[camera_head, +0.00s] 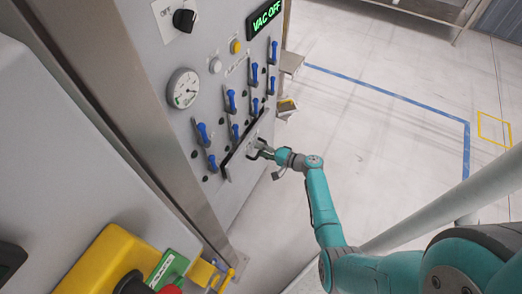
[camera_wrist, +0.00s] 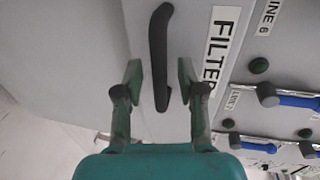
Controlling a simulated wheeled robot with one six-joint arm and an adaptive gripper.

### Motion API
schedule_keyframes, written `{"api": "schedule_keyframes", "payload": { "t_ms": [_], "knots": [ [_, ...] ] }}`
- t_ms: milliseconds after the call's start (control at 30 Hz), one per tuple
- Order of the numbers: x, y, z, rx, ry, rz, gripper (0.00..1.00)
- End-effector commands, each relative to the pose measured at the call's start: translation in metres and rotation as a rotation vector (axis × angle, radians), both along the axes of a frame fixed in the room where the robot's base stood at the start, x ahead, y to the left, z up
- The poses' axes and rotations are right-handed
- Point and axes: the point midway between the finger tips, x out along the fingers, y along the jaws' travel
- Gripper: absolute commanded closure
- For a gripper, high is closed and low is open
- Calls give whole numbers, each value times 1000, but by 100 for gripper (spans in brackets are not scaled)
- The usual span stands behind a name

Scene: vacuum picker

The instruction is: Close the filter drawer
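The filter drawer is low on the grey panel in the head view, with its narrow front (camera_head: 232,160) partly hidden by my gripper. I cannot tell how far it stands out. In the wrist view its pale front (camera_wrist: 190,20) carries a FILTER label (camera_wrist: 220,45) and a curved black handle (camera_wrist: 159,45). My gripper (camera_wrist: 160,75) is open, one finger on each side of the handle's lower end, with gaps showing on both sides. In the head view my gripper (camera_head: 258,150) is close to the drawer front; contact is unclear.
Several blue levers (camera_head: 203,132) surround the drawer on the panel, and blue levers (camera_wrist: 298,101) show at right in the wrist view. A gauge (camera_head: 184,88), black knob (camera_head: 184,20) and green VAC OFF display (camera_head: 265,16) are above. Floor (camera_head: 370,120) to the right is clear.

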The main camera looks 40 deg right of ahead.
Motion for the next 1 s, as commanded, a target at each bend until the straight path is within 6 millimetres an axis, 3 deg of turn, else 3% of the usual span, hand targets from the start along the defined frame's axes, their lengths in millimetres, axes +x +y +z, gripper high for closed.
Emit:
{"api": "schedule_keyframes", "payload": {
  "t_ms": [333, 500, 800, 1000],
  "knots": [
    [4, 1, -1, 0, 1, 0, 61],
    [3, 1, -1, 0, 1, 0, 100],
    [5, 2, -1, 0, 1, 0, 100],
    [28, 11, -1, 0, 1, 4, 100]
  ]
}}
